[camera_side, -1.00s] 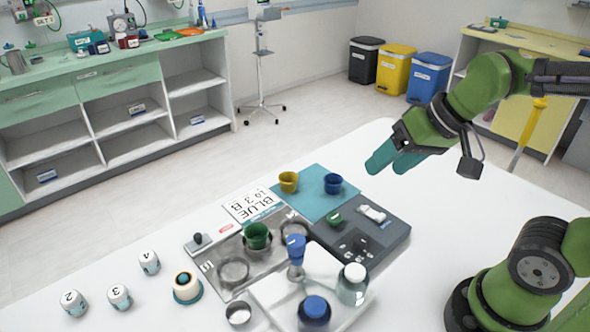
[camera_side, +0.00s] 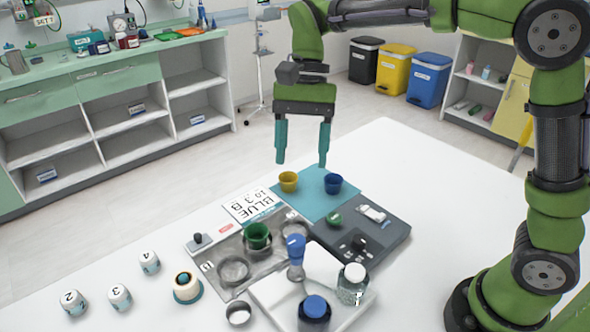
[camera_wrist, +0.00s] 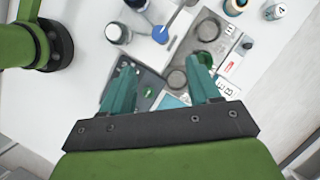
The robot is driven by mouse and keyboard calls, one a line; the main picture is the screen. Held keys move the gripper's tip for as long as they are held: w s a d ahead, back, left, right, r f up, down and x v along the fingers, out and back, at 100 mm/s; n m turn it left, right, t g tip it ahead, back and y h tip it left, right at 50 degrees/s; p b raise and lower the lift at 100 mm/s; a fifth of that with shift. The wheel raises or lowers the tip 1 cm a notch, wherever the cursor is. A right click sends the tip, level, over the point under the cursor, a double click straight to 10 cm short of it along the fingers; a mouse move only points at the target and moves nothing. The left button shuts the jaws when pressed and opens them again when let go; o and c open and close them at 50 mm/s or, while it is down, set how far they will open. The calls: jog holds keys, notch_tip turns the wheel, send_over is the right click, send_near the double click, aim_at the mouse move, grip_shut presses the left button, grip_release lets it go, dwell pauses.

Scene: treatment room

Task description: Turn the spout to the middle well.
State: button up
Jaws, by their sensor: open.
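The blue spout (camera_side: 296,250) stands upright on the white base (camera_side: 265,293), beside the metal well tray (camera_side: 208,257). In the wrist view the blue spout (camera_wrist: 160,34) shows from above with an arm slanting up and right. The tray has round wells in a row, and a green cup (camera_side: 257,236) sits at the middle one. The near-left well (camera_side: 233,271) looks empty; the far-right well (camera_side: 295,229) is partly hidden by the spout. My gripper (camera_side: 302,160) is open and empty, with teal fingers pointing down, high above the far side of the mat, away from the spout.
Yellow (camera_side: 289,181) and blue (camera_side: 333,183) cups stand on the teal mat (camera_side: 310,203). A blue-capped bottle (camera_side: 314,312) and a white-capped jar (camera_side: 352,284) flank the spout closely. A grey device (camera_side: 391,234) lies to the right.

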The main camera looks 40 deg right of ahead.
aim_at(296, 239)
jog(key=x, duration=1.5)
jog(key=shift+d, duration=0.1)
grip_shut()
